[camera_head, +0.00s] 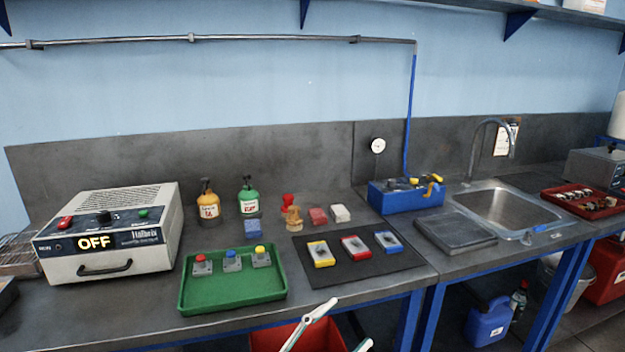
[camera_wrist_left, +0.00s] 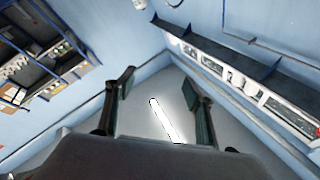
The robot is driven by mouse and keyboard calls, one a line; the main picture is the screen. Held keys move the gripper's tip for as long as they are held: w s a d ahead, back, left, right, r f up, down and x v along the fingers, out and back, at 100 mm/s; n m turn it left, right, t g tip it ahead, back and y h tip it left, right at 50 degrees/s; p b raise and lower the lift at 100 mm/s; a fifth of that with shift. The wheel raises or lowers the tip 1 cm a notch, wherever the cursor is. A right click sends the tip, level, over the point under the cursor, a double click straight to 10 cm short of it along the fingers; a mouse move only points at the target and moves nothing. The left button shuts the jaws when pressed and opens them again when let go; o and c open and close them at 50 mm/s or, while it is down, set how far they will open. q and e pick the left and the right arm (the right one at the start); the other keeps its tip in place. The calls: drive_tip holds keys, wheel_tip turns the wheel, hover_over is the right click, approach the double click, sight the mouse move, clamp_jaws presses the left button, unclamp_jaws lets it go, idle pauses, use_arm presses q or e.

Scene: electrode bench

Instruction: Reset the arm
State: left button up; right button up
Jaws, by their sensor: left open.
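My left gripper (camera_head: 348,323) shows only in part at the bottom edge of the head view, in front of the bench, with its light fingertips apart. In the left wrist view, the dark fingers of my left gripper (camera_wrist_left: 162,97) stand well apart with nothing held between them. That wrist camera looks at the upper walls and ceiling, not at the bench top. My right gripper is in neither view.
The bench holds a power unit reading OFF (camera_head: 108,232), a green tray (camera_head: 230,295), a black mat (camera_head: 345,271), a blue box (camera_head: 400,199) and a sink (camera_head: 515,208). A red bin (camera_head: 270,338) is below the front edge.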

use_arm(q)
drive_tip(key=s+a+f+n+t+y, duration=0.1)
drive_tip(key=a+f+n+y, duration=0.4)
drive_tip(key=a+f, duration=0.3)
drive_tip(key=a+f+n+t+y, duration=0.1)
drive_tip(key=a+f+n+y, duration=0.45)
drive_tip(key=f, duration=0.55)
drive_tip(key=s+a+f+n+g+y, duration=0.2)
drive_tip(key=s+a+f+g+y, duration=0.2)
drive_tip(key=s+a+f, duration=0.7)
wheel_tip(320, 180, down, 5)
drive_tip(key=s, duration=0.2)
drive_tip(key=shift+s+a+r, duration=0.2)
drive_tip(key=shift+s+a, duration=0.1)
drive_tip(key=shift+a, duration=0.05)
